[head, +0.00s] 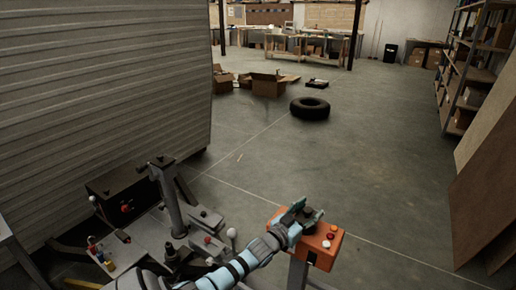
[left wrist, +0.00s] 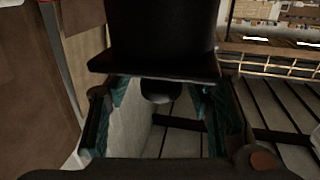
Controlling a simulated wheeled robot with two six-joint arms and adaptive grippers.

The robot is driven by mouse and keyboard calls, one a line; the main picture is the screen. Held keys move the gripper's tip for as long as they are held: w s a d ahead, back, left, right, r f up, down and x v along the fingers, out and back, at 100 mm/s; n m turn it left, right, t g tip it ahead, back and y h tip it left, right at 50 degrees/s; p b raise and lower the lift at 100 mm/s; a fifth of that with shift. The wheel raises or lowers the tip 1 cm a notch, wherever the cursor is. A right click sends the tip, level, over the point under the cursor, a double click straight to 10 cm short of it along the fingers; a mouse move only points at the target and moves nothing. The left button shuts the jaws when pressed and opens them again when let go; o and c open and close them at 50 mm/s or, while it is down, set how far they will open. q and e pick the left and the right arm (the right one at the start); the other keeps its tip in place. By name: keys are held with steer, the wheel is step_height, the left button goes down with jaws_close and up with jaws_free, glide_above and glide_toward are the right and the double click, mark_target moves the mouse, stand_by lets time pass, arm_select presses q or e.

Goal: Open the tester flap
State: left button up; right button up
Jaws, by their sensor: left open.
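An orange box (head: 322,243) with red and pale buttons on its face stands on a grey post in the lower middle of the head view. My left gripper (head: 305,212) is open at the upper left of this box, with its dark teal fingers close to the box's top edge. I cannot tell whether they touch it. In the left wrist view the open fingers (left wrist: 164,112) stand apart at left and right. A black cylinder with a flat rim (left wrist: 160,35) fills the upper middle there; I cannot tell what it is. No flap can be made out clearly. My right gripper is not in view.
A grey machine with levers and knobs (head: 150,242) stands to the left, beside a ribbed trailer wall (head: 95,100). A tyre (head: 310,108) and cardboard boxes (head: 262,84) lie on the floor beyond. Shelving (head: 468,75) and leaning boards (head: 488,175) line the right. The middle floor is clear.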

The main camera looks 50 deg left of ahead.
mark_target(299, 217)
arm_select(q)
steer(key=s+p, duration=0.2)
steer(key=s, duration=0.1)
steer(key=s+r+p, duration=0.1)
steer(key=shift+s+d, duration=0.25)
steer(key=shift+s, duration=0.1)
steer(key=s+d+p, duration=0.1)
steer(key=s+p, duration=0.3)
steer(key=s, duration=0.6)
steer(key=s+d+f+g+b, duration=0.1)
steer(key=s+f+g+b, duration=0.1)
steer(key=f, duration=1)
steer(key=s+d+f+g+b, duration=0.1)
steer(key=s+f+g+b, duration=0.2)
steer(key=f, duration=0.9)
steer(key=s+g, duration=0.1)
steer(key=s, duration=0.2)
steer(key=shift+s+f+g+b, duration=0.15)
steer(key=shift+s+g+b, duration=0.1)
steer(key=shift+g+b, duration=0.1)
